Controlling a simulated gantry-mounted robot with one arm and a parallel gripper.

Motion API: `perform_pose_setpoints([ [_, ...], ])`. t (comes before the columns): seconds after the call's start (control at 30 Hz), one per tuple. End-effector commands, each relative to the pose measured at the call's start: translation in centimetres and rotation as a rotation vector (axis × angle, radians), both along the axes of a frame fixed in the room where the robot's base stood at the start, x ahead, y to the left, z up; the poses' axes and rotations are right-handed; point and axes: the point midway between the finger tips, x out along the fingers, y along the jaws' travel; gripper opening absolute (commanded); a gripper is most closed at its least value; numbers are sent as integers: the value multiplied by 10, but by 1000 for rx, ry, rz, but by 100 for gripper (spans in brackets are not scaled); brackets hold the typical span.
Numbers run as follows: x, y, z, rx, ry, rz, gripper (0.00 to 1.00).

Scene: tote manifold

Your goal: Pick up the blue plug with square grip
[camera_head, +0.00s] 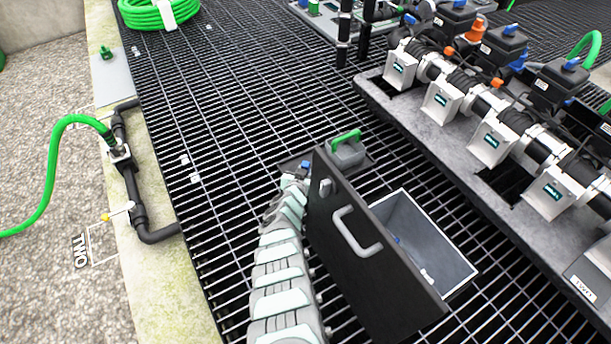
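A small blue piece (305,166) shows beside the upper left corner of a black panel, close to the far end of my segmented arm. Another small blue piece (397,240) lies inside the open grey tote (448,243). Both are too small to tell whether either has a square grip. My arm reaches up from the bottom centre along the left of the black panel. My gripper (293,184) seems to be at its far end, near the first blue piece, but its fingers are not clear. I cannot tell whether it is open or holds anything.
The black panel (335,270) with a grey handle stands against the tote's left side. A grey piece with a green handle (347,150) is behind it. The manifold (440,125) with several valves fills the right. Open grating (230,110) lies to the upper left.

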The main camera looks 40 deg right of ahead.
Motion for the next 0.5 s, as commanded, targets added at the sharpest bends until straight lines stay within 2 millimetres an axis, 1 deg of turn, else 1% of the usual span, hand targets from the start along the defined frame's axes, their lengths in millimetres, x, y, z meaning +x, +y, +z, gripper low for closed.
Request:
perform_pose_setpoints([
  [0.03, 0, 1, -1, 2, 1, 0, 12],
  [0.2, 0, 1, -2, 2, 2, 1, 0],
  [0.5, -1, 1, -2, 3, 3, 1, 0],
])
